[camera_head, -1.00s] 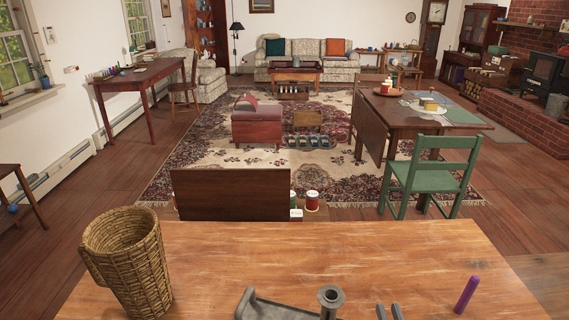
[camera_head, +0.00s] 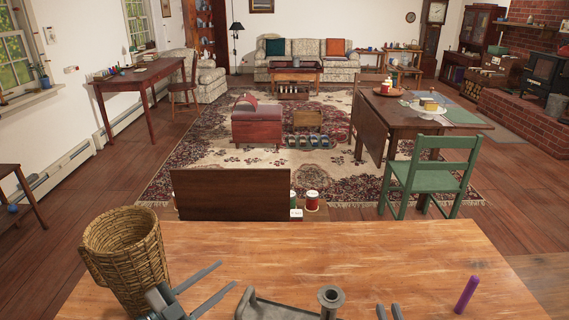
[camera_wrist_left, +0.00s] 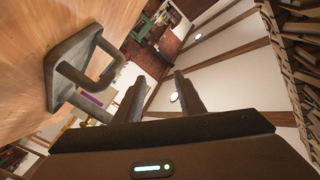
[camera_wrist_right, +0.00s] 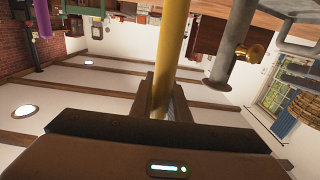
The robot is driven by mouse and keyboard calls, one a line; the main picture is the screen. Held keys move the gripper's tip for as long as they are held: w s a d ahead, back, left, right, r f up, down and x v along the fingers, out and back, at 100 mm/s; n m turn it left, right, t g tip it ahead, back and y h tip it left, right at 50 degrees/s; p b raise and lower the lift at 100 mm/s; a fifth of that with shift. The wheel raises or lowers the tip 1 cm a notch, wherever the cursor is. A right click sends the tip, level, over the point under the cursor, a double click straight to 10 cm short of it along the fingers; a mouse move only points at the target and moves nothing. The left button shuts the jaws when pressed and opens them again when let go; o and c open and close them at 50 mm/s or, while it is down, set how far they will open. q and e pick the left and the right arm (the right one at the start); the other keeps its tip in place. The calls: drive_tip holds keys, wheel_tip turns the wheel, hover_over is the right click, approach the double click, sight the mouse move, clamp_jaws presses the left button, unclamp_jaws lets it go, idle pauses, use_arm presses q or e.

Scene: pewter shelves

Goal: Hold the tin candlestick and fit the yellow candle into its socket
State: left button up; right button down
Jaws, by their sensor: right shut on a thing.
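The tin candlestick (camera_head: 330,300) is grey, with a round socket on an upright stem and a tray-like base (camera_head: 262,309). It stands at the table's front edge; the picture's bottom edge cuts it off. It also shows in the left wrist view (camera_wrist_left: 52,80). My left gripper (camera_head: 226,276) is open and empty, left of the candlestick and apart from it. My right gripper (camera_head: 388,312) is right of the candlestick. In the right wrist view it is shut on the yellow candle (camera_wrist_right: 172,45), beside the candlestick's stem (camera_wrist_right: 232,45). The head view does not show the candle.
A wicker basket (camera_head: 125,262) stands at the table's left, close behind my left gripper. The middle of the wooden table (camera_head: 330,252) is clear.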

use_arm(q)
drive_tip(key=w+d+r+n+y, duration=0.2)
drive_tip(key=w+n+y, duration=0.3)
drive_tip(key=w+n, duration=0.35)
drive_tip(key=n+g+y, duration=0.3)
drive_tip(key=n+g, duration=0.2)
drive_tip(key=g, duration=0.6)
approach(243, 298)
drive_tip(key=shift+w+d+f, duration=0.1)
drive_tip(key=shift+w+f, duration=0.05)
drive_tip(key=shift+f, duration=0.25)
drive_tip(key=shift+f, duration=0.1)
drive_tip(key=shift+x, duration=4.9)
drive_tip(key=shift+d, duration=0.1)
clamp_jaws()
